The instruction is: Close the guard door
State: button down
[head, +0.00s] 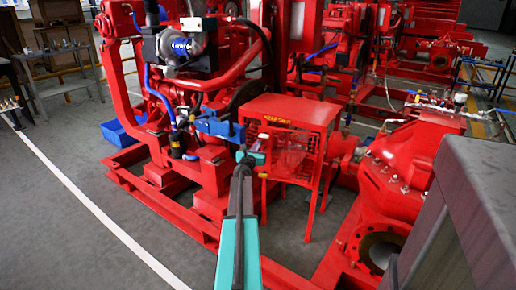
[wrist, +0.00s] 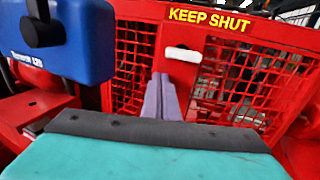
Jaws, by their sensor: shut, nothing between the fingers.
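The red guard (head: 300,110) stands in the middle of the head view, a box frame with mesh sides and a yellow label on its top edge. In the wrist view its mesh front (wrist: 250,85) lies under the yellow "KEEP SHUT" label (wrist: 210,19). A small white handle (wrist: 183,54) sits on a red upright strip there. My gripper (head: 243,152) is at the guard's left front; in the wrist view its grey-purple fingers (wrist: 160,78) are shut and empty, just below and left of the handle. I cannot tell how far the door stands open, or whether the fingers touch it.
A blue box-shaped part (wrist: 68,38) is close on the left of my fingers; it also shows in the head view (head: 219,124). The red engine (head: 200,60) stands behind left, and a red pump casing (head: 405,165) on the right.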

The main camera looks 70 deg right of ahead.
jog(key=d+b, duration=0.1)
jog(key=d, duration=0.5)
jog(key=shift+w+d+b, duration=0.2)
jog(key=shift+d+b, duration=0.15)
jog(key=shift+s+r, duration=0.1)
jog(key=shift+a, duration=0.1)
jog(key=w+a, duration=0.3)
jog(key=a, duration=1.1)
dwell(0.4)
dwell(0.5)
